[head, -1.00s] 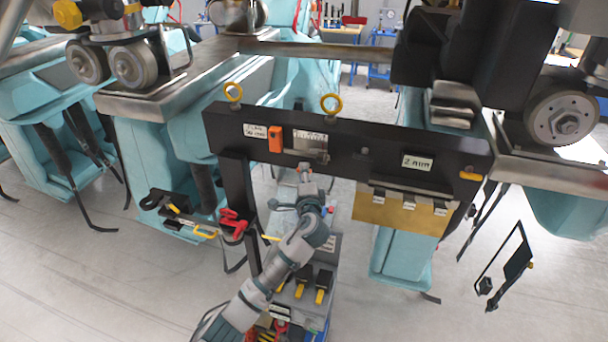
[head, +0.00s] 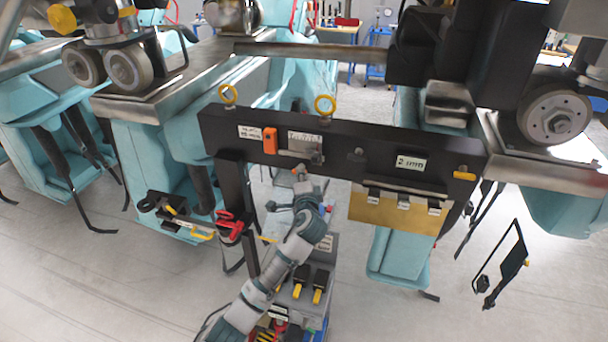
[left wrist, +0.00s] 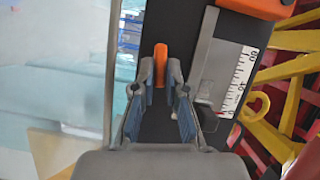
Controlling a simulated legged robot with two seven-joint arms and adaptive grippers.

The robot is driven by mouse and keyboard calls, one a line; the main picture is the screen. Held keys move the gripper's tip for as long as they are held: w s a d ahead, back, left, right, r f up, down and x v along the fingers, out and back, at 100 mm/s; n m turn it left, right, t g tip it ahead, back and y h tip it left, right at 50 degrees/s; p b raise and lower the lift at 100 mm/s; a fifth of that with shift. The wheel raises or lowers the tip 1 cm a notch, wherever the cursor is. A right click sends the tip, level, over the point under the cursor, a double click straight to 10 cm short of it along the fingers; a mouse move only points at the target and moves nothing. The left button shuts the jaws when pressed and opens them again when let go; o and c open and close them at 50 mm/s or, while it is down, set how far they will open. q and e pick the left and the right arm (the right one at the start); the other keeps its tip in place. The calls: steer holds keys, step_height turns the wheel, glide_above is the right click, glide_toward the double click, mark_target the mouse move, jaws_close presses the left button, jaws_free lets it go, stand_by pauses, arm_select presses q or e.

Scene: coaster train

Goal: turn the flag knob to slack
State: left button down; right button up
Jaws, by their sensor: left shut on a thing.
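An orange knob (left wrist: 160,64), which I take to be the flag knob, stands at the black beam's face in the left wrist view. My left gripper (left wrist: 161,82) is shut on it, one fingertip on each side. In the head view my left gripper (head: 301,170) is at the lower edge of the black beam (head: 345,155), below a pale scale plate (head: 298,142); the knob cannot be made out there. An orange block (head: 270,141) sits left of that plate. The scale (left wrist: 238,75) also shows in the left wrist view. Its setting cannot be read. My right gripper is out of view.
A brass plate (head: 395,210) hangs from the beam's right part. A red-handled tool (head: 232,225) is at the left post. A black hanging frame (head: 512,262) is at the right. Teal seats (head: 150,165) flank the beam.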

arm_select(q)
steer(key=n+g+h+p, duration=0.1)
steer(key=n, duration=0.3)
steer(key=n+g+h+p, duration=0.2)
steer(key=n, duration=0.2)
steer(key=a+n+g+h+p, duration=0.1)
steer(key=n+h, duration=0.1)
steer(key=n, duration=0.1)
steer(key=shift+a+f+n+g+p, duration=0.1)
steer(key=shift+f+n+g+p, duration=0.1)
steer(key=shift+n+g+p, duration=0.2)
steer(key=shift+h, duration=0.3)
stand_by(0.4)
steer(key=c, duration=1.2)
jaws_free()
steer(key=shift+w+r, duration=0.15)
steer(key=shift+w, duration=0.05)
steer(key=shift+r, duration=0.1)
